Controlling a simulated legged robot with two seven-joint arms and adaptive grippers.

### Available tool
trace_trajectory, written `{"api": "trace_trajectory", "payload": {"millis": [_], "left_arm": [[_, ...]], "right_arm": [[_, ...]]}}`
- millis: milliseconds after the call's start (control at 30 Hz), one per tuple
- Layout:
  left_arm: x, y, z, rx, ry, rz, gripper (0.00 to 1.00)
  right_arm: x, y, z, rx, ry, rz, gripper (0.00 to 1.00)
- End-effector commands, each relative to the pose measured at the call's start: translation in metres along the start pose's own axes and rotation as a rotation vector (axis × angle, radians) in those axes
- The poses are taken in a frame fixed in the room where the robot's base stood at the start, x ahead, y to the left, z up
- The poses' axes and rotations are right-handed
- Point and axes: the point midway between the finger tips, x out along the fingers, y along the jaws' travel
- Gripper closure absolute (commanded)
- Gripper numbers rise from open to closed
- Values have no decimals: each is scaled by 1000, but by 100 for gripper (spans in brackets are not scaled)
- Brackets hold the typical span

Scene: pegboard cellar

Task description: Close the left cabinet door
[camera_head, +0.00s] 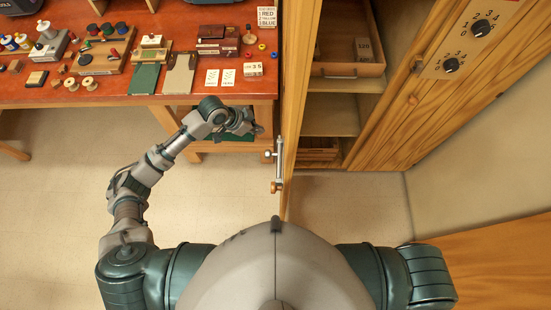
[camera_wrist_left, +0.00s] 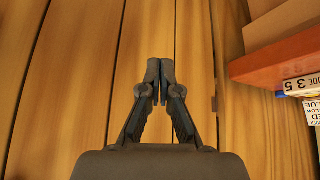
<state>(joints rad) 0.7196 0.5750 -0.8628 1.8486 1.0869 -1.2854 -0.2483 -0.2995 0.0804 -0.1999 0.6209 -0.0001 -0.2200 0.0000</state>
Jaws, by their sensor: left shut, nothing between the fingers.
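The left cabinet door (camera_head: 297,75) stands open, seen nearly edge-on in the head view, with the cabinet (camera_head: 332,113) interior showing to its right. A metal handle (camera_head: 279,165) is on the door's left face. My left gripper (camera_head: 258,130) is just left of the door, a little above the handle in the picture. In the left wrist view my left gripper (camera_wrist_left: 160,68) is shut and empty, in front of the door's wood planks (camera_wrist_left: 90,70). I cannot tell whether the fingertips touch the wood. My right gripper is not in view.
A red-topped table (camera_head: 190,98) with boards, cards and small parts lies left of the door; its edge also shows in the wrist view (camera_wrist_left: 285,62). An open drawer (camera_head: 345,70) is inside the cabinet. A dial plate (camera_head: 475,40) is on the right wooden front. The floor (camera_head: 60,200) at left is clear.

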Motion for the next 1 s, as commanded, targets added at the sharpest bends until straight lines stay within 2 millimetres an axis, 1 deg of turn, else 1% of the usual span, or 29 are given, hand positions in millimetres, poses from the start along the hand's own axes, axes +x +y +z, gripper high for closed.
{"api": "trace_trajectory", "payload": {"millis": [33, 100, 133, 200, 233, 333, 467, 867, 1000], "left_arm": [[-25, 23, -6, 115, -44, 39, 100], [-50, 54, -4, 233, -110, 98, 100], [-58, 64, -1, 274, -135, 119, 100], [-72, 81, 5, 342, -182, 154, 100], [-76, 86, 7, 360, -195, 164, 100], [-80, 94, 12, 389, -219, 182, 100], [-66, 96, 15, 390, -219, 187, 100], [14, 107, 34, 387, -216, 184, 100], [24, 116, 17, 392, -213, 183, 100]], "right_arm": [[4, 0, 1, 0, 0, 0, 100], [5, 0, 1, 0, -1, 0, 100], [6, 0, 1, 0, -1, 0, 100], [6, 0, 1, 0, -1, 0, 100], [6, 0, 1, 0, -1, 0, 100], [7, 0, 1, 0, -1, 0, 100], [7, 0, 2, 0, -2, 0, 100], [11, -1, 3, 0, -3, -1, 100], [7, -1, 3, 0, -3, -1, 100]]}}
